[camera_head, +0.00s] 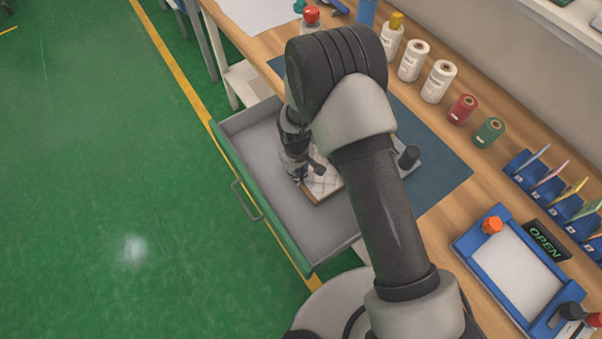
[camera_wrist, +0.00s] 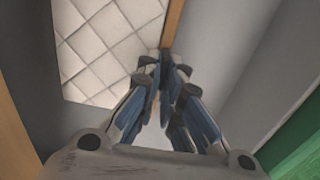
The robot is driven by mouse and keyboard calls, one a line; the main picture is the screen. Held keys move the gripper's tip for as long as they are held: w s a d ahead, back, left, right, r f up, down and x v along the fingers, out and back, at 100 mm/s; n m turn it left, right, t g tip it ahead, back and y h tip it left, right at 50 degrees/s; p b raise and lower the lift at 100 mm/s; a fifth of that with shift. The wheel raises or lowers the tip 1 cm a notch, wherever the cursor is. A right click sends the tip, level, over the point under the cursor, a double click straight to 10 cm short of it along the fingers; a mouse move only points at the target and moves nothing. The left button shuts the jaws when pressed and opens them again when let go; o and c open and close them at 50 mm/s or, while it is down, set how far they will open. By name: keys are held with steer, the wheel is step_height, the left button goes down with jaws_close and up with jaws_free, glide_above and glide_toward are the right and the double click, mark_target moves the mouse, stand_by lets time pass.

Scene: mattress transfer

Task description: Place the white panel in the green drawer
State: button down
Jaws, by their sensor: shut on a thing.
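The white panel (camera_head: 327,184) has a quilted diamond pattern and a brown wooden edge. It is over or inside the open drawer, partly hidden by my arm; I cannot tell whether it rests on the drawer floor. In the wrist view the panel (camera_wrist: 103,42) fills the upper left. The green drawer (camera_head: 266,211) is pulled out, with a green front, a handle and a grey inside. My gripper (camera_head: 305,176) is low inside the drawer outline, at the panel's left part. In the wrist view my gripper (camera_wrist: 166,62) is shut on the panel's edge.
The wooden bench (camera_head: 437,128) carries a blue mat (camera_head: 440,172), white bottles, a red spool (camera_head: 462,108) and a green spool (camera_head: 489,132). A blue tray (camera_head: 517,266) is at the right. The drawer's near part is bare, and the green floor at left is clear.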

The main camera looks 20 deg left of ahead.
steer(key=shift+w+d+f+b, duration=0.4)
steer(key=shift+w+d+f, duration=0.15)
steer(key=shift+f, duration=0.15)
steer(key=shift+a, duration=0.2)
steer(key=shift+d+f, duration=0.1)
steer(key=c, duration=1.8)
jaws_free()
